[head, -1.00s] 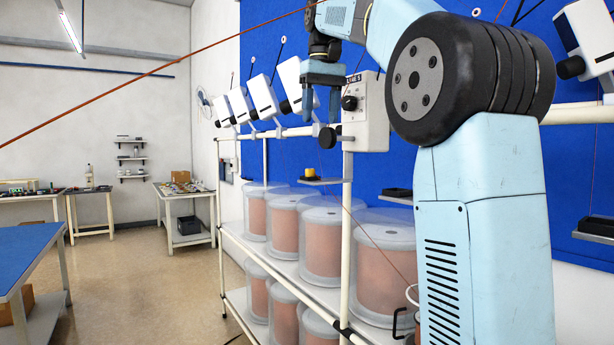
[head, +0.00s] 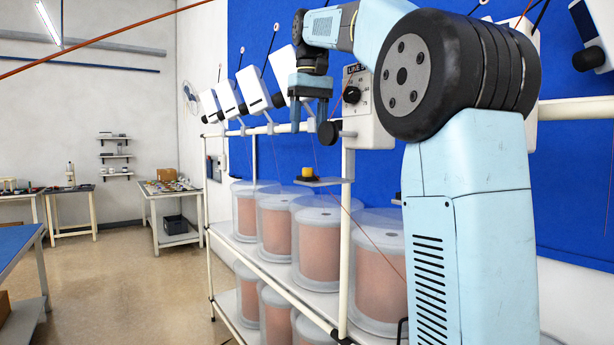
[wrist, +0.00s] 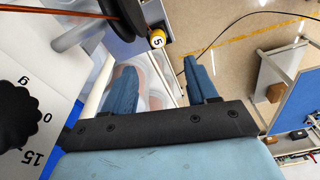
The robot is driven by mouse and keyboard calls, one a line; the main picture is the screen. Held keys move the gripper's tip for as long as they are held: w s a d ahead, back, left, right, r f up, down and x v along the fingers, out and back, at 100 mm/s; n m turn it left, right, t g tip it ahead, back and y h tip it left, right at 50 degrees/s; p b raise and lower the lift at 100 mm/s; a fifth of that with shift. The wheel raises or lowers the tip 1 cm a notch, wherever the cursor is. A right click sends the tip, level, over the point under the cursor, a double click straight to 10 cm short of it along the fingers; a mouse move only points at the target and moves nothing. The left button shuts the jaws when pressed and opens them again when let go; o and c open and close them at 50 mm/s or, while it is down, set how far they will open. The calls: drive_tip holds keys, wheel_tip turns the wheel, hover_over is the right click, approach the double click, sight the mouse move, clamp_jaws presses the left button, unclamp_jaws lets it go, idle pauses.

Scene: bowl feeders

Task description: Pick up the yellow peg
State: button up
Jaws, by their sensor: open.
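The yellow peg (head: 308,172) stands upright on a small grey shelf (head: 325,182) fixed to a white post, in the head view. In the wrist view the peg (wrist: 158,39) shows from above, round, with a dark 5 on its pale top, just beyond the fingertips and between their lines. My gripper (head: 309,122) points down above the peg, clear of it. Its two blue fingers are apart and empty, and they also show in the wrist view (wrist: 158,66).
A control box (head: 366,108) with a black dial is close to the right of my gripper. White feeder units (head: 252,90) line the rail to the left. Open floor (head: 120,270) lies left.

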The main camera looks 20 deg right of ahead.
sight(308, 174)
drive_tip(key=f, duration=0.3)
drive_tip(key=shift+w+a+f, duration=0.1)
drive_tip(key=shift+w+f, duration=0.1)
drive_tip(key=shift+f, duration=0.15)
drive_tip(key=shift+w+d+f, duration=0.1)
drive_tip(key=shift+w+f, duration=0.05)
drive_tip(key=shift+f, duration=1.35)
drive_tip(key=shift+w+d+f, duration=0.1)
drive_tip(key=shift+f, duration=1.4)
clamp_jaws()
